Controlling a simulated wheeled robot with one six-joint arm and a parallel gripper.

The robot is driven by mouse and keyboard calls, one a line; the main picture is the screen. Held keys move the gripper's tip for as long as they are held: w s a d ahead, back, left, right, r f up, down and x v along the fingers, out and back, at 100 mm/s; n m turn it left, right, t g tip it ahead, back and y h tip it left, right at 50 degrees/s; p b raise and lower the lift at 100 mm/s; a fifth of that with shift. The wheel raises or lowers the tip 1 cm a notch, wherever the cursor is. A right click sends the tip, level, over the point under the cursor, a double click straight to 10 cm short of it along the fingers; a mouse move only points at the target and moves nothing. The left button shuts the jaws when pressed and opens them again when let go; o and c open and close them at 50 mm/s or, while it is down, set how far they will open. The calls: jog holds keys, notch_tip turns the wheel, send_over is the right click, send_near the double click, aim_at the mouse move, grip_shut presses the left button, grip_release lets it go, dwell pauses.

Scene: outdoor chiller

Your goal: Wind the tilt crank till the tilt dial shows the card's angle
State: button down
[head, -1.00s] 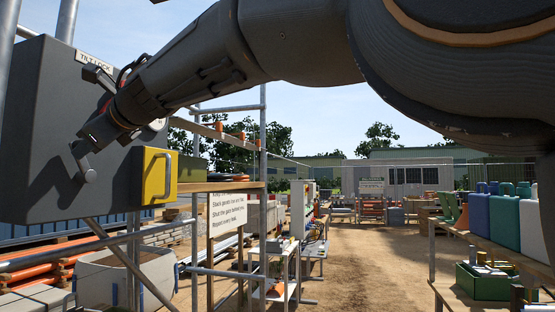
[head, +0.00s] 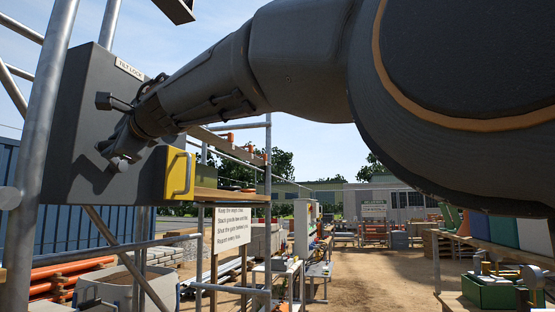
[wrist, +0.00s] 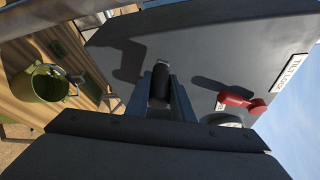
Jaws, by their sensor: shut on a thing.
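A dark grey box (head: 88,125) fixed by scaffold tubes stands at the left of the head view. It bears a label, TILT LOCK (head: 129,69), with a lever (head: 113,101) below it. My gripper (head: 120,158) is at the box's front. In the wrist view my gripper (wrist: 160,90) is shut on a black crank grip (wrist: 160,82), which stands out from the panel. A red handle (wrist: 242,102) is beside the label in that view. A pale round dial (wrist: 224,120) shows only in part behind my gripper, and its reading is hidden. I cannot make out the angle card.
A yellow box with a handle (head: 179,173) sits at the grey box's right edge. A scaffold pole (head: 42,140) stands close at the left. A green bucket (wrist: 46,84) stands on planks.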

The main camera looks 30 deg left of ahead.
jog(key=shift+w, duration=0.1)
dwell(0.3)
jog(key=c, duration=1.5)
grip_release()
jog(key=shift+w+a+f, duration=0.1)
jog(key=shift+c, duration=0.2)
jog(key=shift+d, duration=0.2)
jog(key=b+v, duration=0.3)
jog(key=v, duration=0.4)
jog(key=shift+d, duration=0.25)
